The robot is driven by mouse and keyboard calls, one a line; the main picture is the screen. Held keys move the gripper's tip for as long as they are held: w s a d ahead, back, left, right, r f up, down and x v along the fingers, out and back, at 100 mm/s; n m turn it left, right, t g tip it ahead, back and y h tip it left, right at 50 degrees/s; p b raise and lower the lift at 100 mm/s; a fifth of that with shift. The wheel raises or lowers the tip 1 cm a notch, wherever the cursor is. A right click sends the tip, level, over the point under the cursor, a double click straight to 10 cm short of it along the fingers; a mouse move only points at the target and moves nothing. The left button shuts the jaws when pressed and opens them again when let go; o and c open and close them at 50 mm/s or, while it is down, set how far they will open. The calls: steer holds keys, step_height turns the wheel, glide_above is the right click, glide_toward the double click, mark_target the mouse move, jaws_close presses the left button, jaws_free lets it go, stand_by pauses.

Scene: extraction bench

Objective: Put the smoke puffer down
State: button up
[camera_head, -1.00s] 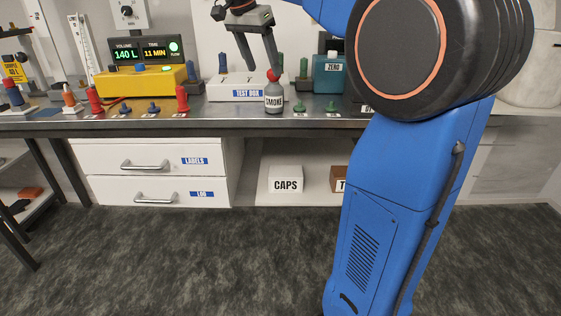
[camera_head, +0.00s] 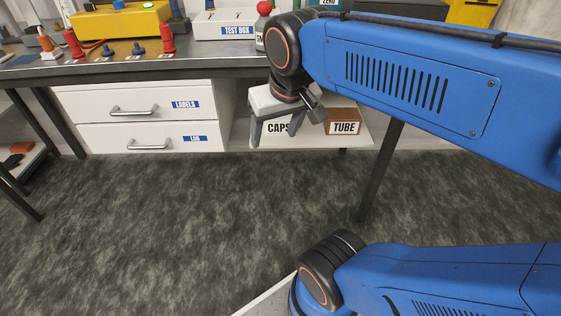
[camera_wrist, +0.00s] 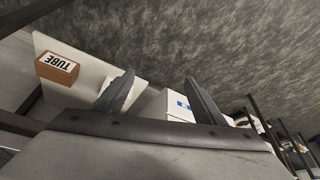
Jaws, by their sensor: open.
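The smoke puffer (camera_head: 265,8), a grey bottle with a red top, stands on the bench beside the white test box. My arm hides most of its body. My gripper (camera_head: 277,130) is well below the bench top, pointing down in front of the lower shelf. It is apart from the puffer. In the wrist view its two fingers (camera_wrist: 160,82) are spread with nothing between them.
The white caps box (camera_head: 277,127), partly behind my gripper, and the brown tube box (camera_head: 343,122) sit on the lower shelf. Drawers (camera_head: 140,100) are to the left. The bench edge (camera_head: 130,75) lies above my gripper. The floor in front is clear.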

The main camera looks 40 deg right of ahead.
steer(key=s+a+f+n, duration=0.1)
steer(key=s+f+n, duration=0.1)
steer(key=s+f, duration=0.2)
step_height(320, 180, down, 2)
steer(key=shift+a+y, duration=0.2)
steer(key=shift+y, duration=0.1)
steer(key=shift+s, duration=0.1)
jaws_close()
stand_by(1.4)
